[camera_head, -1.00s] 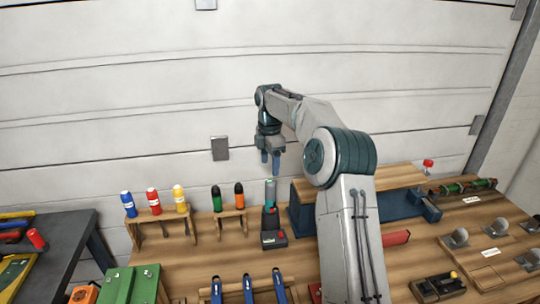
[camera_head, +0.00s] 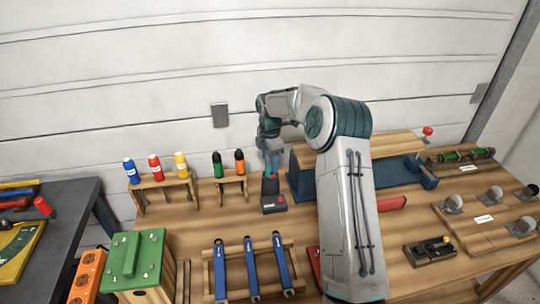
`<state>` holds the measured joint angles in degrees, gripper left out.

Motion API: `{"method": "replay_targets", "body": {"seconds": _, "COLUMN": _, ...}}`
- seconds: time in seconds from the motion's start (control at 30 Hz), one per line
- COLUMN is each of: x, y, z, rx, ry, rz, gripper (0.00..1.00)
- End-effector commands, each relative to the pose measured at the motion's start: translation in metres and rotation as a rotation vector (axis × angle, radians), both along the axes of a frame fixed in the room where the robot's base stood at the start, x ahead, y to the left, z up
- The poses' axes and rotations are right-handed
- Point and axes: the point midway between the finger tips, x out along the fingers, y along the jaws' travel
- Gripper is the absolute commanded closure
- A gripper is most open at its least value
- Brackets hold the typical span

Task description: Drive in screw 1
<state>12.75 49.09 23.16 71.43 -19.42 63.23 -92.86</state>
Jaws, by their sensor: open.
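My gripper (camera_head: 271,160) points down, open, at the top of an upright dark power driver (camera_head: 271,190) standing on the workbench. The fingers overlap the driver's upper part in the picture; I cannot tell whether they touch it. The driver has a dark base block (camera_head: 274,204) with a red patch. A wooden box with a green lid (camera_head: 128,260) stands at the front left. Small dots on the lid may be screws, too small to tell apart; I cannot tell which is screw 1.
Blue-handled tools (camera_head: 252,268) lie in front. A blue vise (camera_head: 306,185) is close on the right.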

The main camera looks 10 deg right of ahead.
Motion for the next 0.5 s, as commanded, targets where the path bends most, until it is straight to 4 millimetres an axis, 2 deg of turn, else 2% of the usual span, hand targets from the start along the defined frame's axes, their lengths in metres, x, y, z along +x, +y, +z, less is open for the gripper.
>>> {"method": "replay_targets", "body": {"seconds": 0.1, "x": 0.0, "y": 0.0, "z": 0.0, "rx": 0.0, "ry": 0.0, "rz": 0.0, "gripper": 0.43}}
{"method": "replay_targets", "body": {"seconds": 0.3, "x": 0.0, "y": 0.0, "z": 0.0002, "rx": 0.0, "ry": 0.0, "rz": 0.0, "gripper": 0.99}}
{"method": "replay_targets", "body": {"seconds": 0.33, "x": 0.0, "y": 0.0, "z": 0.0002, "rx": 0.0, "ry": 0.0, "rz": 0.0, "gripper": 1.0}}
{"method": "replay_targets", "body": {"seconds": 0.37, "x": 0.0, "y": 0.0, "z": 0.0003, "rx": 0.0, "ry": 0.0, "rz": 0.0, "gripper": 0.74}}
{"method": "replay_targets", "body": {"seconds": 0.4, "x": 0.0, "y": 0.0, "z": 0.0003, "rx": 0.0, "ry": 0.0, "rz": 0.0, "gripper": 0.85}}
{"method": "replay_targets", "body": {"seconds": 0.43, "x": 0.0, "y": -0.0001, "z": 0.0003, "rx": 0.0, "ry": 0.0, "rz": 0.0, "gripper": 0.9}}
{"method": "replay_targets", "body": {"seconds": 0.5, "x": 0.0, "y": -0.0001, "z": 0.0005, "rx": 0.0, "ry": 0.0, "rz": 0.0, "gripper": 0.9}}
